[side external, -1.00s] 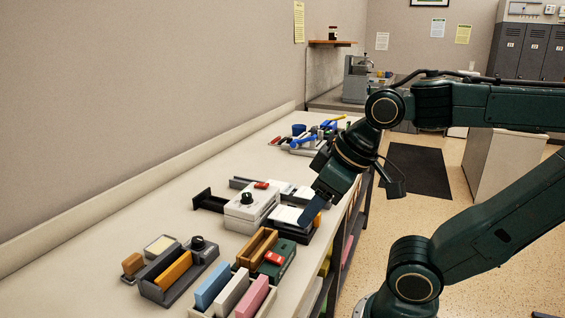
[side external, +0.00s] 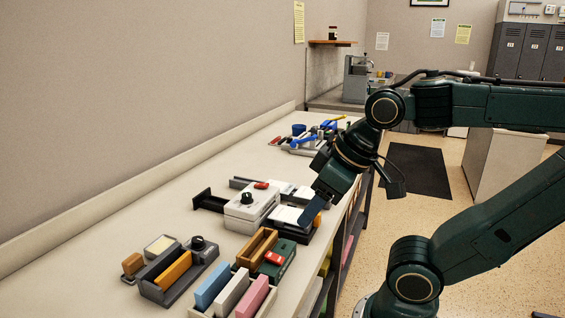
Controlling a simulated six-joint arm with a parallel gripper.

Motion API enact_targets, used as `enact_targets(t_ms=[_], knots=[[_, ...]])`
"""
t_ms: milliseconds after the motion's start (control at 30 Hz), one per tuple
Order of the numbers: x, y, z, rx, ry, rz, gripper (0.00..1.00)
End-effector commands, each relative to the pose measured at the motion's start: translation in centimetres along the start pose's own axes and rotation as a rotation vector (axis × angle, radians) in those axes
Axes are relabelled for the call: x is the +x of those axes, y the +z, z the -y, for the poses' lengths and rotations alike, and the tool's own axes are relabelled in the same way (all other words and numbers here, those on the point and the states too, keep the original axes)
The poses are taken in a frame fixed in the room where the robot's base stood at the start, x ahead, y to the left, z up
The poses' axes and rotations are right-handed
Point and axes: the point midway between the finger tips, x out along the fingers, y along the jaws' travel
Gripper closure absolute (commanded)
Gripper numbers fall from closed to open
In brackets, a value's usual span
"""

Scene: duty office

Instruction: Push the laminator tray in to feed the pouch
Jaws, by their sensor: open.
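My gripper (side external: 308,221) is at the outer right end of the tray, angled down and to the left. Its bluish finger is close to the tray end; I cannot tell whether they touch. The gripper is open, though the fingers overlap in this view. Nothing is seen held.
In front stand a grey device with an orange block (side external: 174,271), a green device with a red part (side external: 275,258), and a holder with blue, white and pink blocks (side external: 232,292). Blue and yellow tools (side external: 312,137) lie farther back. The bench along the wall is clear.

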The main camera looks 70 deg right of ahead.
Motion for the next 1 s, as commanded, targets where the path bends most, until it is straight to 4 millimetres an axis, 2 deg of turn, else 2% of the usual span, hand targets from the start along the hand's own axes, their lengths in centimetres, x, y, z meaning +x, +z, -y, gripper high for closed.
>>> enact_targets(t_ms=[333, 367, 400, 567, 767, 1000], knots=[[0.0, 0.0, 0.0, 0.000, 0.000, 0.000, 0.51], [0.0, 0.0, 0.0, 0.000, 0.000, 0.000, 0.53], [0.0, 0.0, 0.0, 0.000, 0.000, 0.000, 0.61], [0.0, -0.3, -0.3, -0.001, 0.010, 0.009, 0.62], [0.1, -1.6, -1.9, -0.012, 0.056, 0.064, 0.62], [0.6, -4.1, -5.6, -0.034, 0.136, 0.194, 0.62]])
